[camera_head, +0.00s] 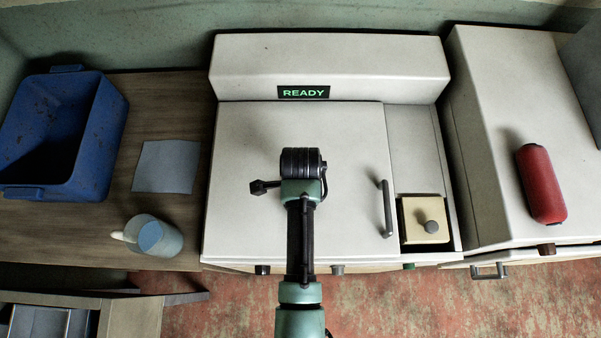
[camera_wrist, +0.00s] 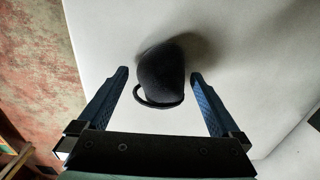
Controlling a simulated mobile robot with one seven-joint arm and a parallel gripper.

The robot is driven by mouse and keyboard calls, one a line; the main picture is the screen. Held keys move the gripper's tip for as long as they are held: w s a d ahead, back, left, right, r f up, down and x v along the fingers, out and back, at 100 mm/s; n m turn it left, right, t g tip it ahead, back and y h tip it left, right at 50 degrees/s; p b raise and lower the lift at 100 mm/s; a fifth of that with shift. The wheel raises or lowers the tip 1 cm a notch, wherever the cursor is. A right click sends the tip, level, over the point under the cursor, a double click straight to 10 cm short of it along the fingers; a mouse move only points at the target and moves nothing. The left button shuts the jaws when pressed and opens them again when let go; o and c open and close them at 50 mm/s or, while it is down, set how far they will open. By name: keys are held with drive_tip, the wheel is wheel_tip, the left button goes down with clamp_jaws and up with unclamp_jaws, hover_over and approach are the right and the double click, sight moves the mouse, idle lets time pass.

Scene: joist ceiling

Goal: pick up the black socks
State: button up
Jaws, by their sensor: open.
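The black socks (camera_wrist: 162,75) show in the wrist view as a dark, soft-looking rounded bundle with a thin loop at its near side. They rest on a pale, flat surface. My gripper (camera_wrist: 159,73) is open, with one blue finger to the left of the socks and one to the right. There is a gap on both sides, and the fingers do not appear to grip the bundle. In the head view my arm reaches over the white machine top, and I cannot make out the socks or the fingers there.
The white machine (camera_head: 245,150) has a lit READY display (camera_head: 303,92), an upright handle (camera_head: 387,208) and a cream knobbed box (camera_head: 424,219). A red cylinder (camera_head: 541,184) lies to the right. A blue bin (camera_head: 95,135), a grey-blue sheet (camera_head: 167,166) and a mug (camera_head: 160,238) are on the left.

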drive_tip(key=shift+f, duration=0.25)
drive_tip(key=c, duration=1.4)
